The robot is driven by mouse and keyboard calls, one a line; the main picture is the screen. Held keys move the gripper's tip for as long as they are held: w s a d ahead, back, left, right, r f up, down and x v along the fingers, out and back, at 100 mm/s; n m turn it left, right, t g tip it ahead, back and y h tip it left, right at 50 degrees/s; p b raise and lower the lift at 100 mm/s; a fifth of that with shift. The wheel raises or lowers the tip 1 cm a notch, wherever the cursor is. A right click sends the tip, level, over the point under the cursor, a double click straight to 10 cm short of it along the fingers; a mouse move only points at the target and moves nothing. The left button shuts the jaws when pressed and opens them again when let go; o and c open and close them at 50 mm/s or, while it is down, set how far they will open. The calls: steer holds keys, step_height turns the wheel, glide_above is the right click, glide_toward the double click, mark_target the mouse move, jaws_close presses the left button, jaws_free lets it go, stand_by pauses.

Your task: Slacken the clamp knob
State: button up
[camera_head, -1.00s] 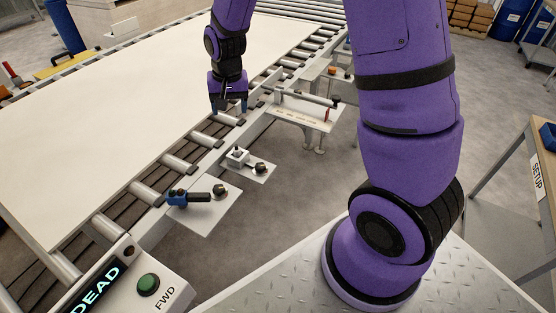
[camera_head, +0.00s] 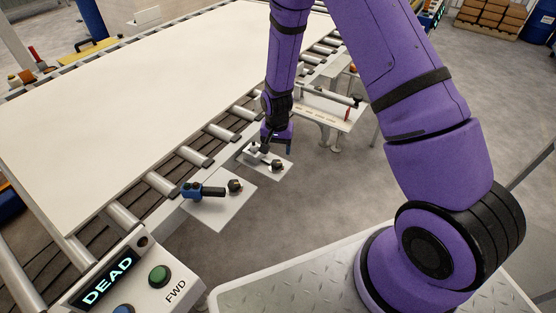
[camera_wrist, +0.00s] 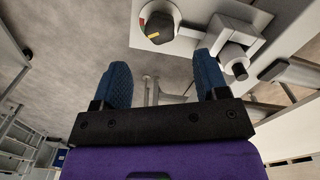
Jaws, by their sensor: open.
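A small plate (camera_head: 284,173) beside the conveyor carries a round black knob (camera_head: 277,165) and a grey block (camera_head: 252,150) with a dark stub. In the wrist view the black knob (camera_wrist: 159,28) has a yellow pointer line and a red mark beside it. The grey block's dark round stub (camera_wrist: 237,68) shows to its right. I cannot tell which of these is the clamp knob. My gripper (camera_head: 269,150) is over this plate, close to the block and knob. Its blue fingers (camera_wrist: 163,72) are apart with nothing between them, and both parts lie beyond the fingertips.
A nearer plate (camera_head: 220,212) holds a blue-and-black handle (camera_head: 203,191) and another black knob (camera_head: 235,186). A control box (camera_head: 135,285) reads DEAD and FWD. A large pale sheet (camera_head: 150,100) covers the rollers. Another side shelf (camera_head: 325,115) stands behind my gripper.

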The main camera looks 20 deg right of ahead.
mark_target(276, 161)
steer(key=shift+f, duration=3.2)
steer(key=shift+a, duration=0.1)
steer(key=c, duration=0.9)
